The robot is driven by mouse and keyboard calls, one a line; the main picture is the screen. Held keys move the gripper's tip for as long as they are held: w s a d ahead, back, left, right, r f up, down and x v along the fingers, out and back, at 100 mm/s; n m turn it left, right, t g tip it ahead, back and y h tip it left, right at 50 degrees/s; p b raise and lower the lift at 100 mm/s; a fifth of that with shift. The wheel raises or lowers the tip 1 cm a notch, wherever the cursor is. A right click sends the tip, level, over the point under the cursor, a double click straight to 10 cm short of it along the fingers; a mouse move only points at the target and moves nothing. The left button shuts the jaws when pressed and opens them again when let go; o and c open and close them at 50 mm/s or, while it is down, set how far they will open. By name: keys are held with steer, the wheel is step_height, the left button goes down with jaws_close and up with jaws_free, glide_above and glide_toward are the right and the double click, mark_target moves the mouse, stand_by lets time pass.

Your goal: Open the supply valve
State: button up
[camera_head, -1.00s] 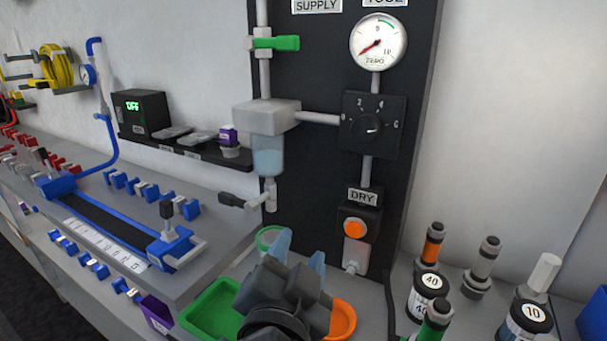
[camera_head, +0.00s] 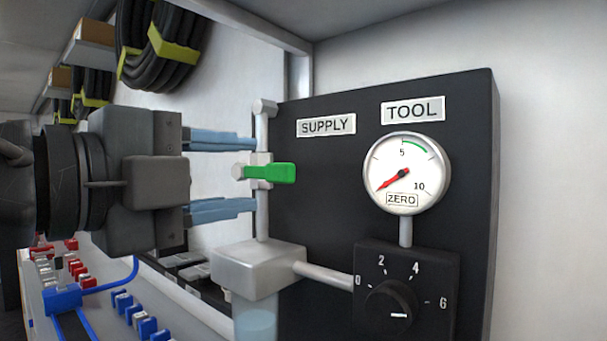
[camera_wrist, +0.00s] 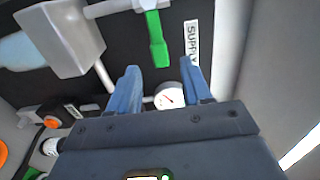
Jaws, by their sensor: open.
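The supply valve has a green lever handle (camera_head: 270,173) on a grey vertical pipe, below and left of the SUPPLY label (camera_head: 326,125). The handle lies crosswise to the pipe, pointing right. My gripper (camera_head: 254,175) is open, its blue fingers reaching in from the left, one above and one below the valve's height. In the wrist view the green handle (camera_wrist: 157,40) shows beyond the fingertips, roughly between their lines. The fingers (camera_wrist: 168,82) hold nothing, and no contact with the handle can be seen.
A black panel (camera_head: 470,150) carries a TOOL gauge (camera_head: 407,173) with its needle near ZERO. A dial knob (camera_head: 391,305) is below it. A grey block (camera_head: 257,270) sits under the valve pipe. Coiled black hoses (camera_head: 160,45) hang at upper left.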

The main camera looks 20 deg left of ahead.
mark_target(274, 174)
steer(key=p+x, duration=0.1)
steer(key=x, duration=0.5)
steer(key=shift+w+d, duration=0.15)
steer(key=shift+w, duration=0.2)
steer(key=shift+c, duration=0.2)
jaws_close()
